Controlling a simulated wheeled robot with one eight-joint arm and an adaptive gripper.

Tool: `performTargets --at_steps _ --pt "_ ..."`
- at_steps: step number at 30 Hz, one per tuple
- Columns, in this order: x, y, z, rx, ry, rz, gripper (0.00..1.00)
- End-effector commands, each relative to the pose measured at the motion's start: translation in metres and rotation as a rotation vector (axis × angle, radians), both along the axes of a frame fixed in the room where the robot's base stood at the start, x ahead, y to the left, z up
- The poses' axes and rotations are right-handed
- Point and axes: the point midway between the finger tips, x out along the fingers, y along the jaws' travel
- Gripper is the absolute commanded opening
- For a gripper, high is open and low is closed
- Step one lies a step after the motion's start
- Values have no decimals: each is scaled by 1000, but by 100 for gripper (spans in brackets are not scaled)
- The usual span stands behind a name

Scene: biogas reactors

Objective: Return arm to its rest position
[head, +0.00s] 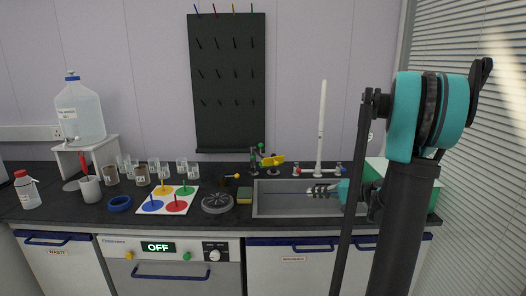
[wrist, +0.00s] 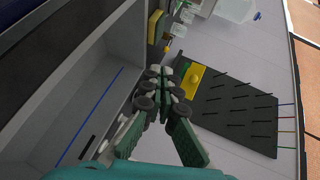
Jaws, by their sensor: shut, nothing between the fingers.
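My arm rises at the right of the head view, with teal and black joints. My gripper (head: 318,191) reaches left from it, over the sink (head: 283,207). In the wrist view my gripper (wrist: 163,92) is shut with its dark fingertips together and nothing between them. The sink (wrist: 96,89) lies to the left of the fingers there, with a thin blue line along it. The lower part of my arm covers part of the sink and counter in the head view.
A white faucet (head: 320,130) stands behind the sink, with a yellow-handled fitting (head: 271,161) beside it. A black pegboard (head: 229,82) hangs on the wall. Beakers, a stirring plate (head: 216,203), a colored-disc mat (head: 185,191) and a water jug (head: 79,113) fill the counter's left side.

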Motion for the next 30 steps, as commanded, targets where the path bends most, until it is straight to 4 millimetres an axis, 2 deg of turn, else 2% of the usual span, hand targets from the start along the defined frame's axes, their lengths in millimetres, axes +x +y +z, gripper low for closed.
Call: performTargets --at_steps 8,11,15,20,24,27,30 --pt "-44 35 -31 -199 80 35 0" --pt "-70 48 -48 -314 113 55 0" --pt "-121 57 -80 -535 153 88 0" --pt "-180 49 -113 -805 170 126 0" --pt "-222 30 -133 -1021 152 151 0" --pt "-241 16 -141 -1137 134 164 0" --pt "-251 6 -146 -1213 121 170 0"
